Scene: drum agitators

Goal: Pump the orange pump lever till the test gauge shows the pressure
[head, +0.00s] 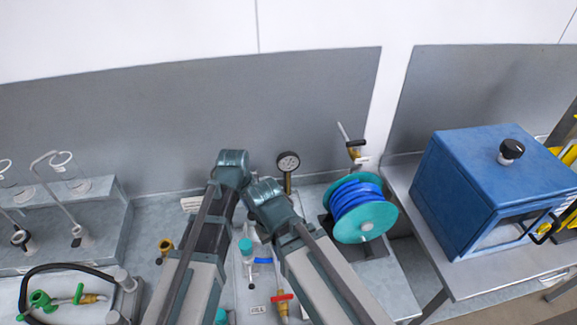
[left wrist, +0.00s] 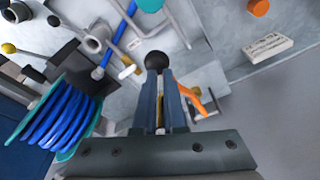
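The orange pump lever (left wrist: 191,98) shows in the left wrist view as a short slanted bar. A black ball knob (left wrist: 157,59), in line with it, sits at my left fingertips. My left gripper (left wrist: 158,76) has its fingers close together with a narrow gap, centred on the knob; it looks shut on the lever's knob end, though the contact is partly hidden. The test gauge (head: 288,161), a round dial on a brass stem, stands behind my arms in the head view; its reading is too small to tell. My arms hide the lever in the head view.
A teal reel of blue hose (head: 356,207) stands right of my arms and shows at left in the wrist view. A blue cabinet (head: 478,190) stands on the right bench. A green-handled valve fitting (head: 62,299) is at the lower left. A grey wall panel (head: 190,110) closes the back.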

